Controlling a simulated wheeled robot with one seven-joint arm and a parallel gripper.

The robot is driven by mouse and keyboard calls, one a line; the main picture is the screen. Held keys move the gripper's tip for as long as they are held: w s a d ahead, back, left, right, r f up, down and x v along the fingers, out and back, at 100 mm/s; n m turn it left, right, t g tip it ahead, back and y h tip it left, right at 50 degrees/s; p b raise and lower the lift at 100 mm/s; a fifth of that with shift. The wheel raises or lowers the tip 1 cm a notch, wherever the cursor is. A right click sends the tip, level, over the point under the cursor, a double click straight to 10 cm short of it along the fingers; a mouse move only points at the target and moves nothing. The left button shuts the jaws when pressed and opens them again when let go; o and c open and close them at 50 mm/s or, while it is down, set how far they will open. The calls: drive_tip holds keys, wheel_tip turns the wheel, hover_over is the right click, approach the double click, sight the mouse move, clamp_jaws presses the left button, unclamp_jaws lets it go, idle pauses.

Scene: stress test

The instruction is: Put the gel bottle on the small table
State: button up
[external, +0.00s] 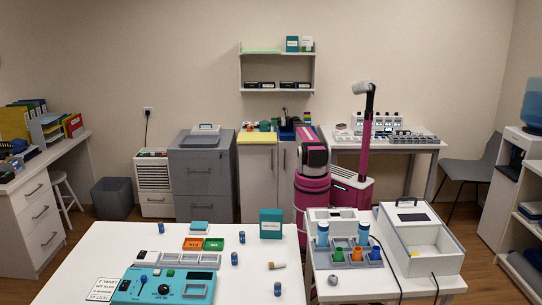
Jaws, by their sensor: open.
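I cannot tell for sure which thing is the gel bottle. Two bottles with blue and white parts, a left one (323,234) and a right one (363,232), stand upright at a grey rack on the narrower white table (385,287) at front right. Several small blue cylinders, one of them here (235,259), stand on the wide white table (240,290) at front centre. Which table counts as the small one is not clear. My magenta and dark arm rises behind the front tables. My gripper cannot be made out; the arm seems to hide it.
A white open-topped box (433,262) fills the right of the narrower table. A teal device (165,287), coloured blocks and a teal box (271,223) are on the wide table. Cabinets and a loaded back table (425,144) line the wall. A chair (470,168) stands right.

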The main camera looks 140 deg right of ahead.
drive_tip(key=c, duration=1.1)
drive_tip(key=shift+r, duration=0.15)
